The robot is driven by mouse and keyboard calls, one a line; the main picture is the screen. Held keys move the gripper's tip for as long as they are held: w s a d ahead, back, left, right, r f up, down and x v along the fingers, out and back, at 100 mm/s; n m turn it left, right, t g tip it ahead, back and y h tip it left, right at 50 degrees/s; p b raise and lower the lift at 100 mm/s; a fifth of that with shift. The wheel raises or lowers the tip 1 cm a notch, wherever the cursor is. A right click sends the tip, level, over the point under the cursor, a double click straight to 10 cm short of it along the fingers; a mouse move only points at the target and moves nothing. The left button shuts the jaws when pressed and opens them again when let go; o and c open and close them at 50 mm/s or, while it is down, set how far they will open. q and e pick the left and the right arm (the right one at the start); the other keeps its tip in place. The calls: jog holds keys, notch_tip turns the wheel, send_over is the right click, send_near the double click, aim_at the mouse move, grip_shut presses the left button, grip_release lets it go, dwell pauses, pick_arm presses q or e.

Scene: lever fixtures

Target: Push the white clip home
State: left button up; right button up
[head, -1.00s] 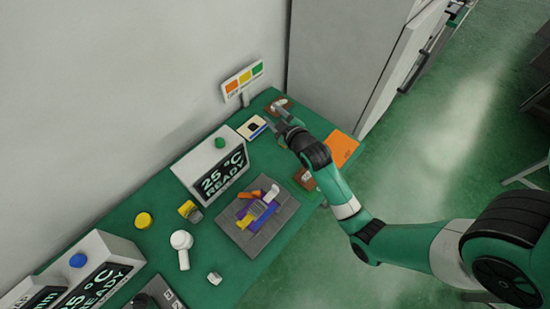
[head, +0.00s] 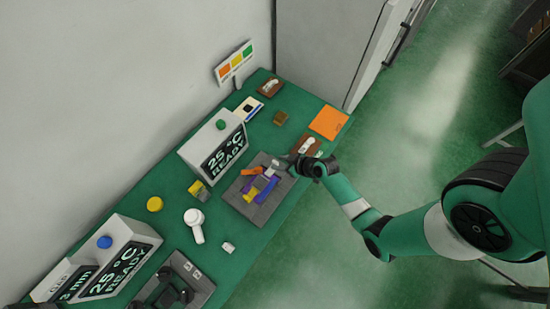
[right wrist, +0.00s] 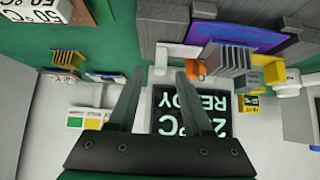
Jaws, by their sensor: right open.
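The lever fixture is a grey plate (head: 246,207) on the green bench, carrying purple (head: 267,189), orange (head: 251,171) and yellow parts. A small white piece, which looks like the white clip (head: 274,163), sits at its far right end beside my gripper. My right gripper (head: 287,164) is over the right edge of the plate. In the right wrist view its two fingers (right wrist: 157,78) are apart with nothing between them. A white piece (right wrist: 174,53) and an orange part (right wrist: 196,69) show just beyond the fingertips. I cannot tell whether a finger touches the clip.
A display box (head: 214,147) reading 25 °C READY stands behind the fixture. A brown plate with a white part (head: 306,146) lies beside my gripper. A white-headed tool (head: 195,224) and a small white block (head: 228,247) lie to the left. An orange sheet (head: 328,122) lies at the right edge.

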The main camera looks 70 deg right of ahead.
aim_at(275, 162)
jog(key=x, duration=0.3)
jog(key=shift+w+f+b, duration=0.2)
jog(key=shift+w+b, duration=0.05)
jog(key=shift+b, duration=0.1)
grip_shut()
dwell(1.1)
